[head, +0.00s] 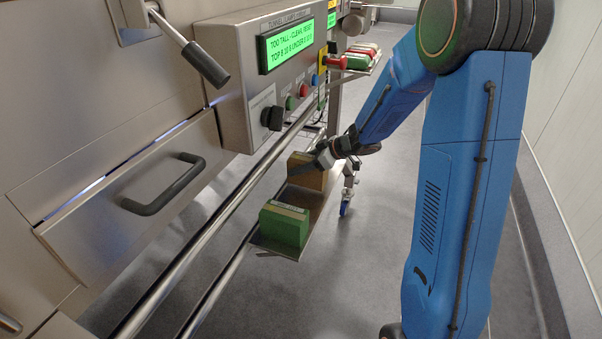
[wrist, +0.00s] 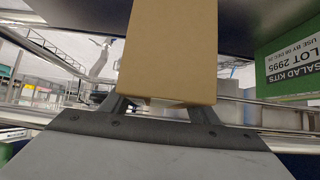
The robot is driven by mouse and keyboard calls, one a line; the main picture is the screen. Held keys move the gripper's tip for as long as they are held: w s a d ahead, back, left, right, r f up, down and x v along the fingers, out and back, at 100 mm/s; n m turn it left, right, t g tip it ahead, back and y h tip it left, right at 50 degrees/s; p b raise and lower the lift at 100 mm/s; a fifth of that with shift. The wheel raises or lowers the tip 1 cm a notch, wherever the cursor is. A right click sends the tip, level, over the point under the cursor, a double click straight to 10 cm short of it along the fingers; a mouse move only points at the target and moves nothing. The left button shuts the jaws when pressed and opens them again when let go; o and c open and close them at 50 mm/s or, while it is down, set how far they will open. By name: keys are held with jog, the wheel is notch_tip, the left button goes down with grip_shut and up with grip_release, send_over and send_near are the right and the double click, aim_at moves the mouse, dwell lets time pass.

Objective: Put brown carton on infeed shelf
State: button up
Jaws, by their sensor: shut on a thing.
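The brown carton (head: 306,171) is at the far end of a low shelf (head: 327,197) on the machine's side, which I take to be the infeed shelf. My gripper (head: 326,157) is shut on the carton from the far side. In the wrist view the carton (wrist: 172,50) stands between the two fingers (wrist: 165,104) and fills the upper middle. Whether its bottom touches the shelf, I cannot tell.
A green carton (head: 284,224) stands on the near end of the same shelf; its printed label shows in the wrist view (wrist: 290,65). Metal rails (head: 205,229) run along the machine. A green display (head: 291,45) reads "TOO TALL - CLEAR, RESET". A lever (head: 205,64) juts out at upper left.

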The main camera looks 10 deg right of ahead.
jog(key=shift+f, duration=1.65)
jog(key=shift+f, duration=0.1)
jog(key=o, duration=1.5)
